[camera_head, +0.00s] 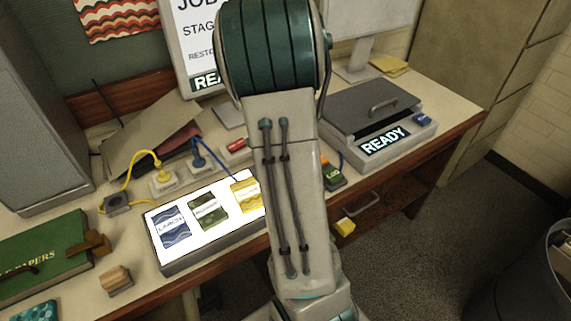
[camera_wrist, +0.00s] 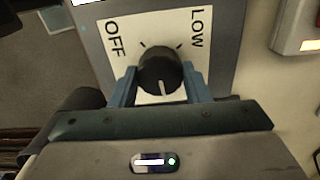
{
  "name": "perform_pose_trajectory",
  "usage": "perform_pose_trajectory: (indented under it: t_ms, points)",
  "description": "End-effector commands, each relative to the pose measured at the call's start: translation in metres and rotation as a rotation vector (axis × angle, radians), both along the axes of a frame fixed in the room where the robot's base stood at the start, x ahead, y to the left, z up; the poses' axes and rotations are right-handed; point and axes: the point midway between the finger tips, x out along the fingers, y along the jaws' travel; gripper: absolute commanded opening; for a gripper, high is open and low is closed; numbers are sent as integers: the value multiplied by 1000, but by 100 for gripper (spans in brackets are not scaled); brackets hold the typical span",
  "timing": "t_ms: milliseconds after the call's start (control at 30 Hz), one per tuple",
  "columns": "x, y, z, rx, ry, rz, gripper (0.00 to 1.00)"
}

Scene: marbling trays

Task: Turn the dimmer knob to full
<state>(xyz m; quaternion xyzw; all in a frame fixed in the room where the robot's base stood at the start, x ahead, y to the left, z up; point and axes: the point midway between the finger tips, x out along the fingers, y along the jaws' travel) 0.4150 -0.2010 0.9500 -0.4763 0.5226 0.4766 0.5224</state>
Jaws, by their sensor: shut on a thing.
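The dark round dimmer knob (camera_wrist: 158,66) stands on a white plate (camera_wrist: 215,20) in the wrist view. The plate reads OFF at the left and LOW at the right, with short tick marks on the picture's upper side of the knob. A white pointer line on the knob points down in the picture, toward my palm. My gripper (camera_wrist: 160,80) has its two blue-grey fingers on either side of the knob, shut on it. Any other label is hidden under my gripper. In the head view my arm hides the knob and my gripper.
A lit light panel (camera_head: 190,258) holds several patterned sheets. A grey press box (camera_head: 365,102) marked READY stands at the right. Yellow and blue cables run to small blocks behind the panel. A green book (camera_head: 45,258) lies left; a bin (camera_head: 545,270) stands on the floor right.

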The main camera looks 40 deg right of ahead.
Motion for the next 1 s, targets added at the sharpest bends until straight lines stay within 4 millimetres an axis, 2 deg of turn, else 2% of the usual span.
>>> perform_pose_trajectory:
  t_ms: [500, 700, 1000]
  points:
    - [1, 0, 4, -2, -3, -445, 20]
    - [1, 0, 3, -2, -3, -554, 20]
    - [1, 0, 2, -1, -4, -628, 20]
